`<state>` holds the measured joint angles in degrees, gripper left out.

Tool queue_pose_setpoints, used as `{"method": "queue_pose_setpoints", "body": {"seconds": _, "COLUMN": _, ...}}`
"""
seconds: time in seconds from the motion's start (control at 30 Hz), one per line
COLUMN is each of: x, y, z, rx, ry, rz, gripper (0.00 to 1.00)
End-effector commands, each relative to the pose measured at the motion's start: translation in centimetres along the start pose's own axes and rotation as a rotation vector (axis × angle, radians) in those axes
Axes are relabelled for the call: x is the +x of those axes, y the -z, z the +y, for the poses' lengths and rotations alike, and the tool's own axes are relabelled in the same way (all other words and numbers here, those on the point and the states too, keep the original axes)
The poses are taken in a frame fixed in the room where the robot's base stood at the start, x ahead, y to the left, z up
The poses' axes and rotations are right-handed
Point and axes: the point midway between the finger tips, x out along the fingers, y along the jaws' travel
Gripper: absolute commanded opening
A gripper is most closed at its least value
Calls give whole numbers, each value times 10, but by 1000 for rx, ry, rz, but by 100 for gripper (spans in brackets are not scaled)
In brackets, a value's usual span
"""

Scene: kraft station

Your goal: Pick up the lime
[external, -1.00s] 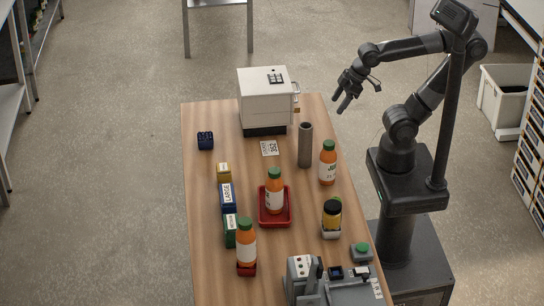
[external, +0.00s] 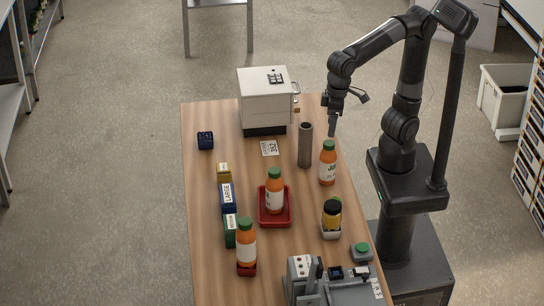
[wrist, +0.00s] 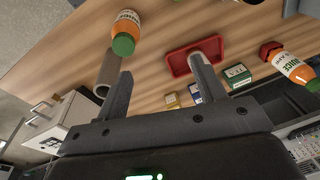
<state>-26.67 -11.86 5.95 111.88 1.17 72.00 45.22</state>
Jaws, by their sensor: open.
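I cannot clearly make out a lime. A small green patch (external: 336,199) shows behind the black-lidded jar (external: 332,219) near the table's right edge in the external view; it may be the lime, mostly hidden. No lime shows in the wrist view. My gripper (external: 332,132) is open and empty, pointing down above the table's right edge, close to the far juice bottle (external: 328,168).
A grey tube (external: 305,146) stands left of the far bottle. A red tray (external: 288,219) holds another juice bottle (external: 274,195). A third bottle (external: 246,245) stands near the front left. A white machine (external: 265,98) is at the back. Small boxes (external: 229,197) line the left.

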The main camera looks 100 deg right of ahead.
Motion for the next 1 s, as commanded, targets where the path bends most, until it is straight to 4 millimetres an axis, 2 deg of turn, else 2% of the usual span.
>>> {"method": "queue_pose_setpoints", "body": {"seconds": 0.03, "x": 4, "y": -4, "z": -15, "rx": 5, "ry": -10, "rz": -20, "gripper": 64}}
{"method": "queue_pose_setpoints", "body": {"seconds": 0.1, "x": 7, "y": -8, "z": -31, "rx": 20, "ry": -21, "rz": -39, "gripper": 64}}
{"method": "queue_pose_setpoints", "body": {"seconds": 0.37, "x": 19, "y": -26, "z": -76, "rx": 65, "ry": -62, "rz": -94, "gripper": 64}}
{"method": "queue_pose_setpoints", "body": {"seconds": 0.7, "x": 109, "y": -36, "z": -67, "rx": 71, "ry": -68, "rz": -98, "gripper": 64}}
{"method": "queue_pose_setpoints", "body": {"seconds": 1.0, "x": 157, "y": -40, "z": -63, "rx": 71, "ry": -65, "rz": -96, "gripper": 64}}
